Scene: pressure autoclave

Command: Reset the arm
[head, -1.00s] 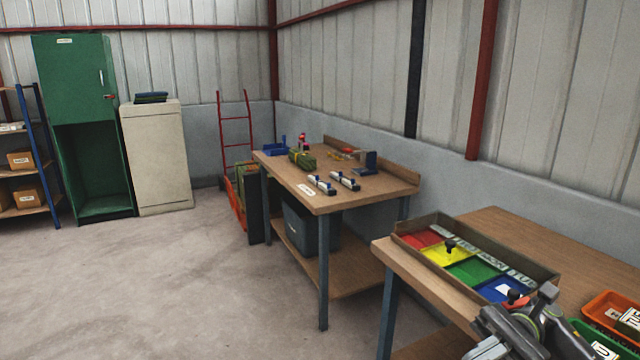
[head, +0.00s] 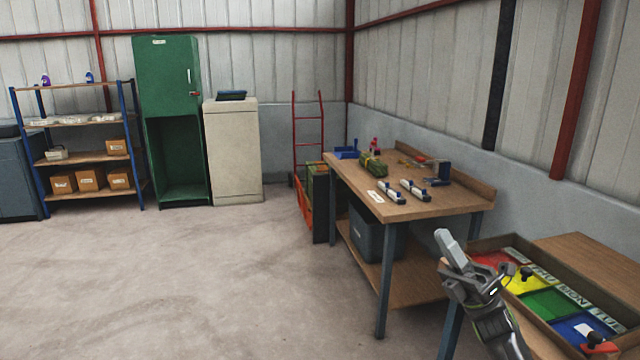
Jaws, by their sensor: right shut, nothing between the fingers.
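My right gripper (head: 446,243) is in the lower right of the head view, raised in front of the near bench's left end. Its fingers are together with nothing between them. It is just left of a tray (head: 487,241) with red, yellow, green and blue sections, apart from it as far as I can tell. My left gripper does not show.
A wooden workbench (head: 440,207) with several tools stands ahead, with a grey bin (head: 372,235) on its lower shelf. A green cabinet (head: 168,90), a beige cabinet (head: 232,155) and a shelf rack (head: 90,121) line the back. The floor at left is clear.

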